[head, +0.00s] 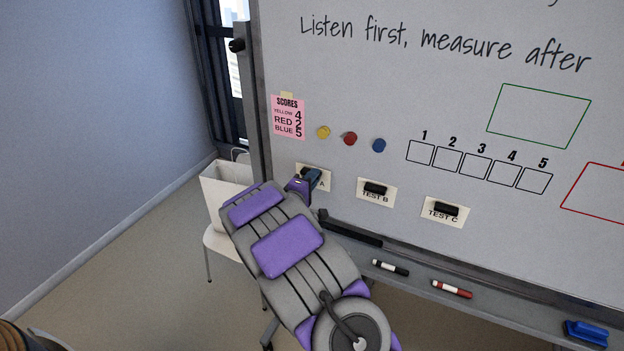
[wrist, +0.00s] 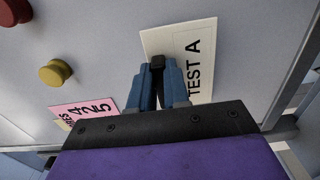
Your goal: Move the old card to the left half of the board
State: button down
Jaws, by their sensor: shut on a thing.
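The TEST A card (head: 325,184), cream with black print, is at the left part of the whiteboard (head: 450,120), partly hidden by my gripper (head: 313,178). In the wrist view, my gripper (wrist: 160,80) has its blue fingers shut on a small black block (wrist: 157,62) over that card (wrist: 200,35). Whether card and block touch the board, I cannot tell. TEST B (head: 365,198) and TEST C (head: 433,217) cards are to the right, each with a black block on it. A pink SCORES card (head: 287,104) is up and left. None is labelled old.
Yellow (head: 323,132), red (head: 349,138) and blue (head: 379,145) round magnets sit above the test cards. Numbered boxes (head: 477,166) and a green frame (head: 540,115) are to the right. The tray below holds a black marker (head: 390,267), a red marker (head: 452,289) and a blue eraser (head: 586,333).

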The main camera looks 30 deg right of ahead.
jog(key=shift+w+d+p, duration=0.35)
jog(key=shift+d+p, duration=0.05)
jog(key=shift+p, duration=0.1)
dwell(0.6)
jog(key=c, duration=0.6)
grip_release()
jog(key=shift+s+a, duration=0.1)
jog(key=p+v, duration=0.3)
jog(key=v, duration=0.3)
jog(key=shift+s+a, duration=0.25)
jog(key=shift+a, duration=0.1)
dwell(0.5)
